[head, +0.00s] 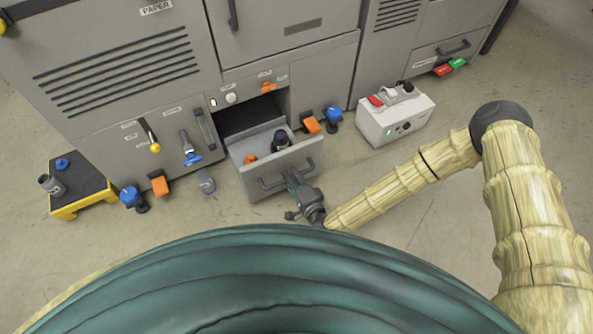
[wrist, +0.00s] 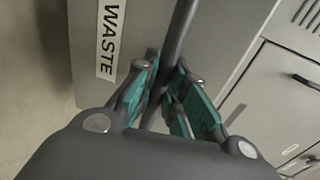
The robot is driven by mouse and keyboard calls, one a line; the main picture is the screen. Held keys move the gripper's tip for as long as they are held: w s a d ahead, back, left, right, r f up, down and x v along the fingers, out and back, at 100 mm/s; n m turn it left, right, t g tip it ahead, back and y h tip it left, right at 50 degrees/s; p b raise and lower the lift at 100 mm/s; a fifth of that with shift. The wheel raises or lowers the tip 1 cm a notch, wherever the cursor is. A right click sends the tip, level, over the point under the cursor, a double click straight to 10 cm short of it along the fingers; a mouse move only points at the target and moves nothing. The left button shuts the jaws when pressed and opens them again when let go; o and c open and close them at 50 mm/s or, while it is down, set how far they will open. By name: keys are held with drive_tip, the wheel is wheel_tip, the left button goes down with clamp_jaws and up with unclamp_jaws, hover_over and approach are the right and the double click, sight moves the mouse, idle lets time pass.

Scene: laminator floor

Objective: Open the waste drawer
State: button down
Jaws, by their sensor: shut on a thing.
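The waste drawer (head: 256,186) is a grey drawer pulled well out of the machine in the head view. Its inside shows a dark cylindrical thing (head: 281,139) and a small orange thing (head: 250,158). In the wrist view its front carries a white WASTE label (wrist: 108,40). My gripper (head: 293,177) is at the drawer front. In the wrist view my gripper (wrist: 168,100) has its teal fingers on both sides of the dark bar handle (wrist: 180,35), shut on it. Part of the handle is hidden by the fingers.
A white control box (head: 394,119) stands on the floor to the right. A yellow-edged black step (head: 77,185) stands at the left. Orange and blue parts (head: 159,184) stick out low on the machine's front. A grey cup (head: 206,182) is left of the drawer. Open floor lies at right.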

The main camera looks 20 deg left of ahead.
drive_tip(key=shift+d, duration=0.1)
drive_tip(key=c, duration=1.5)
unclamp_jaws()
drive_tip(key=shift+o, duration=0.2)
drive_tip(key=v, duration=1.2)
